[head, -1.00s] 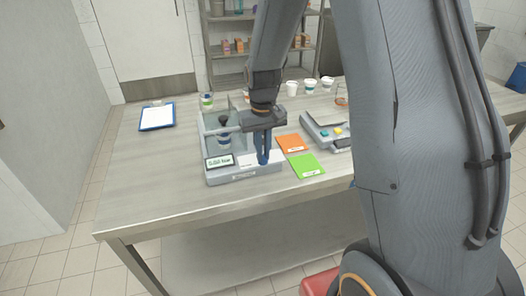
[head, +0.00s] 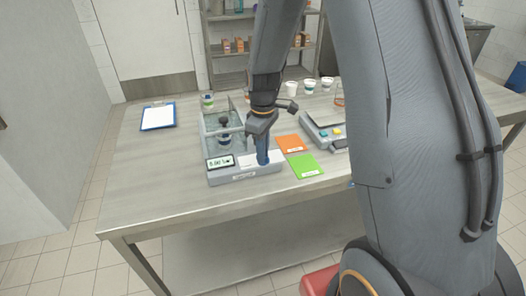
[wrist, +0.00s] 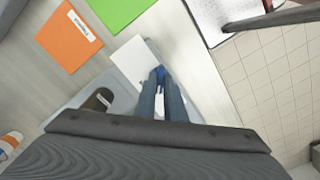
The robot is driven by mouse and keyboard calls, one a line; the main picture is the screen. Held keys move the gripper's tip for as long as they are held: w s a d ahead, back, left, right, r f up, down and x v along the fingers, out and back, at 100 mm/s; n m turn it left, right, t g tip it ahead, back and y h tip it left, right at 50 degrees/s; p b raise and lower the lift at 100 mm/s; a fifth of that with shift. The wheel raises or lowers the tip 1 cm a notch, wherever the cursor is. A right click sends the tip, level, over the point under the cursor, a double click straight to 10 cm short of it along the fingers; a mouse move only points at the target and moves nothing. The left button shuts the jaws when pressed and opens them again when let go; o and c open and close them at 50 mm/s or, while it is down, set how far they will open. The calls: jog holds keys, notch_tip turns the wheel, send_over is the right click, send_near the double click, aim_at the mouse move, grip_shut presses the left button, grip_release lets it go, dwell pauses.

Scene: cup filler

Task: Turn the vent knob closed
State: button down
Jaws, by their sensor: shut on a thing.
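The filler machine (head: 243,176) stands on the table, a grey box with clear walls and a small display (head: 220,162) at its front left. My gripper (head: 263,160) points down at the front right of the machine's top. In the wrist view my gripper (wrist: 160,80) is shut on a small blue knob (wrist: 160,73), beside a white label plate (wrist: 135,57). My fingers hide most of the knob, so its exact angle and any closed mark cannot be read.
An orange card (head: 291,143) and a green card (head: 305,166) lie right of the machine. A scale (head: 325,125) stands farther right, with white cups (head: 309,86) behind. A clipboard (head: 158,116) lies at the left. The table's front left is clear.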

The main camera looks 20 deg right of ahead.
jog(key=n, duration=0.4)
jog(key=shift+w+r+n, duration=0.1)
jog(key=shift+n, duration=0.2)
jog(key=shift+n+p, duration=0.45)
jog(key=shift+n, duration=1.45)
jog(key=c, duration=1.8)
grip_release()
jog(key=shift+c, duration=0.2)
jog(key=shift+r+b, duration=1.1)
jog(key=shift+r, duration=2.75)
jog(key=s+f+m+t+b, duration=0.1)
jog(key=s+f+m, duration=0.1)
jog(key=s+m, duration=1.5)
jog(key=shift+s+m, duration=0.2)
jog(key=shift+m, duration=0.2)
